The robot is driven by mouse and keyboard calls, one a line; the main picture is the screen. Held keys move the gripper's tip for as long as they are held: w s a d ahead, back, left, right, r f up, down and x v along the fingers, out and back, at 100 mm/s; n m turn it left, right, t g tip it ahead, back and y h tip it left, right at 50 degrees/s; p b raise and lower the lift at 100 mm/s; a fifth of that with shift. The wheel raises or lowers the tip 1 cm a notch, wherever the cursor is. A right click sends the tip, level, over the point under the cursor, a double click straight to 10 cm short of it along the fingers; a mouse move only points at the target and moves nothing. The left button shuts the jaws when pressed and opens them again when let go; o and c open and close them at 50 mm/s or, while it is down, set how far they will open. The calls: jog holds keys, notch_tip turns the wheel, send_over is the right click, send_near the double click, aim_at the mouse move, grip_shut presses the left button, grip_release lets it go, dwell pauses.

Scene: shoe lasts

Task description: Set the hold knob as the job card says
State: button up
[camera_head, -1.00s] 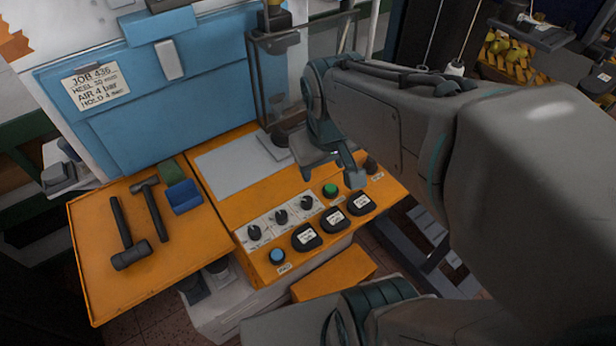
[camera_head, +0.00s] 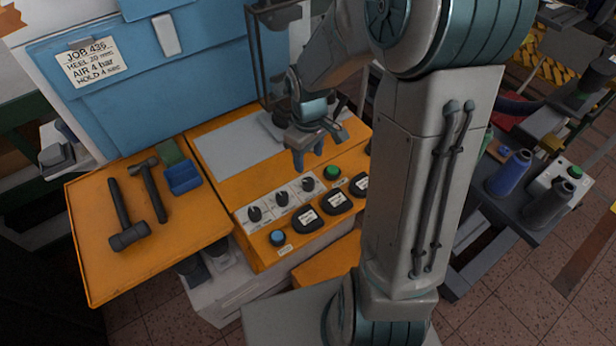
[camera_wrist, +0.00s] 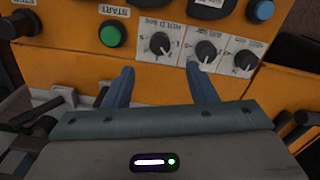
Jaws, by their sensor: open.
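The hold knob (camera_head: 308,184) is the rightmost of three black knobs on white dial plates, beside the green start button (camera_head: 332,172). In the wrist view the hold knob (camera_wrist: 160,43) sits just beyond the gap between my fingertips; its setting is too small to read surely. The job card (camera_head: 91,61) on the blue panel reads JOB 436, with an air line of 4 bar and a hold line of 4. My gripper (camera_head: 309,155) is open and empty above the panel, fingers down, apart from the knob. It also shows in the wrist view (camera_wrist: 160,72).
The air knob (camera_head: 281,198) and heel knob (camera_head: 254,214) stand close by in the same row. Hammers (camera_head: 128,228) and a blue bin (camera_head: 183,178) rest on the orange side tray (camera_head: 195,235).

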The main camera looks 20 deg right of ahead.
aim_at(309, 182)
notch_tip(309, 182, down, 10)
jog(key=shift+r, duration=0.15)
dwell(0.3)
jog(key=c, duration=1)
